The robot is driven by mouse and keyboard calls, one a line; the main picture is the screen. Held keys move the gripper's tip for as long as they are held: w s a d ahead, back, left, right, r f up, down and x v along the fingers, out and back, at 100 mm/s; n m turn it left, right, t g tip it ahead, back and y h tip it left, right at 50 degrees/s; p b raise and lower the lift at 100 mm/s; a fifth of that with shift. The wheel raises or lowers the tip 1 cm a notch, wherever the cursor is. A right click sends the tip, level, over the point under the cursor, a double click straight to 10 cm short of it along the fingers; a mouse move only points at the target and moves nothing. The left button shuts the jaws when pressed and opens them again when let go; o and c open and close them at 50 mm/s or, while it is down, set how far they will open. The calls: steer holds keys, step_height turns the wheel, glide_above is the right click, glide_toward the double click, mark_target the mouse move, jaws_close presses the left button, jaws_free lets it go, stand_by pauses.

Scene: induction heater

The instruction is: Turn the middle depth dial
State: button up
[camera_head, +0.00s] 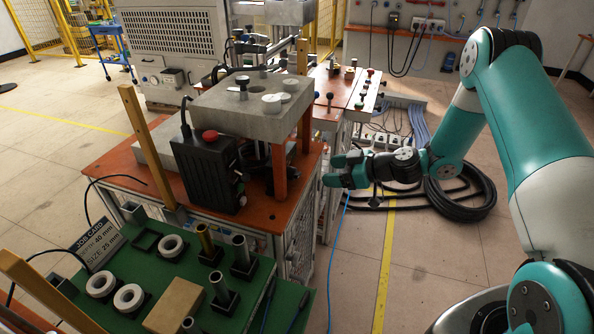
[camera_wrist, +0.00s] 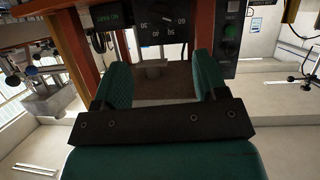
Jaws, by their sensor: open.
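In the wrist view, a black dial face (camera_wrist: 163,20) with white numbers from about 30 to 60 is at the top, partly cut off by the frame edge. I cannot tell whether it is the middle dial. My gripper (camera_wrist: 161,64) is open and empty, its two teal fingers apart below the dial face in the picture and not touching it. In the head view my gripper (camera_head: 331,172) is at the right side of the orange-topped heater bench, beside an orange post. The dial face does not show in the head view.
A black box with a red button (camera_head: 209,136) stands on the orange bench top (camera_head: 257,214). A green table (camera_head: 170,262) with rings, posts and a job card (camera_head: 95,243) is in front. Black coiled cable (camera_head: 462,192) lies on the floor at right.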

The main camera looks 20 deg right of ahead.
mark_target(300, 174)
steer(key=p+x, duration=0.2)
steer(key=x, duration=0.9)
steer(key=shift+w+a+f, duration=0.1)
steer(key=shift+a+f, duration=0.05)
steer(key=shift+a, duration=0.1)
steer(key=c, duration=0.9)
steer(key=shift+f, duration=0.1)
